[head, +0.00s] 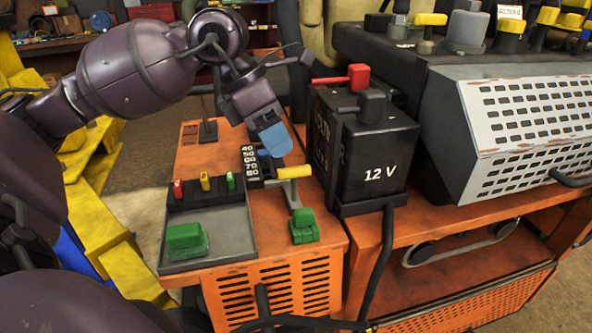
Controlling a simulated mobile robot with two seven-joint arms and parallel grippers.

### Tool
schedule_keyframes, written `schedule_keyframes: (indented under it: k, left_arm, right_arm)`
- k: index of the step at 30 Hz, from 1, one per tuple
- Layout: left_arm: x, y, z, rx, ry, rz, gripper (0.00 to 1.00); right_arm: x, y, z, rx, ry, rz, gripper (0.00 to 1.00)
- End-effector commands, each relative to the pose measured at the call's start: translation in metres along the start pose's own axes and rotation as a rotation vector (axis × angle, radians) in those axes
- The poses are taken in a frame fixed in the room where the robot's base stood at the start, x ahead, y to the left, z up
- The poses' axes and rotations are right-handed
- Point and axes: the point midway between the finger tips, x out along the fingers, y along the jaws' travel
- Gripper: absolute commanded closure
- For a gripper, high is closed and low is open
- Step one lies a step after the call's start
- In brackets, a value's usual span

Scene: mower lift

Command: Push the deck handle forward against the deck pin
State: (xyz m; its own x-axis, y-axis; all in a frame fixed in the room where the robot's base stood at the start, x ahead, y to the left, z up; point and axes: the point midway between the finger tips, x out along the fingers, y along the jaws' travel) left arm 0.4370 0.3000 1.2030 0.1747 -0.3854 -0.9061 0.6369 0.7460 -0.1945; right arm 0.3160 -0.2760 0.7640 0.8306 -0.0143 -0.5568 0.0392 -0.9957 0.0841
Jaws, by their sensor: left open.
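The deck handle (295,172) is a short yellow grip on a grey lever that rises from the orange console, right of the numbered height scale (249,166). I cannot clearly pick out the deck pin; the scale's dark edge beside the handle may hide it. My left gripper (274,141) comes in from the upper left and points down with its blue fingertip pad just above and behind the yellow grip. A small gap seems to show between them; contact cannot be told for sure. The gripper is open and empty. My right gripper is not in view.
A black 12 V battery (375,160) with a red terminal lever (343,77) stands close right of the handle. A grey tray (210,238) with a green block and small coloured switches lies left. A green latch (304,226) sits in front. A perforated engine cover (530,110) fills the right.

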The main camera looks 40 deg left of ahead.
Motion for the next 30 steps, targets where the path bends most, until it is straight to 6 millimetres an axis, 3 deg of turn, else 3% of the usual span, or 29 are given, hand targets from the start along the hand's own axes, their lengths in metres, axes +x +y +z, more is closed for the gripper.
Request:
schedule_keyframes:
  k: [6,12,26,30]
  left_arm:
    - [0.039,0.0,0.0,0.001,0.001,-0.004,0.54]
    - [0.062,0.0,0.0,0.0,0.0,-0.002,0.54]
    - [0.071,0.0,0.0,0.0,0.0,0.0,0.54]
    - [0.071,0.0,0.0,0.0,0.0,0.0,0.75]
  right_arm:
    - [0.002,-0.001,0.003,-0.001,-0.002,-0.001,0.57]
    - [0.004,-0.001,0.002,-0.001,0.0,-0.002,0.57]
    - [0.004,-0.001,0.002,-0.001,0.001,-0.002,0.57]
    - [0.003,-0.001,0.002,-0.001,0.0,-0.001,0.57]
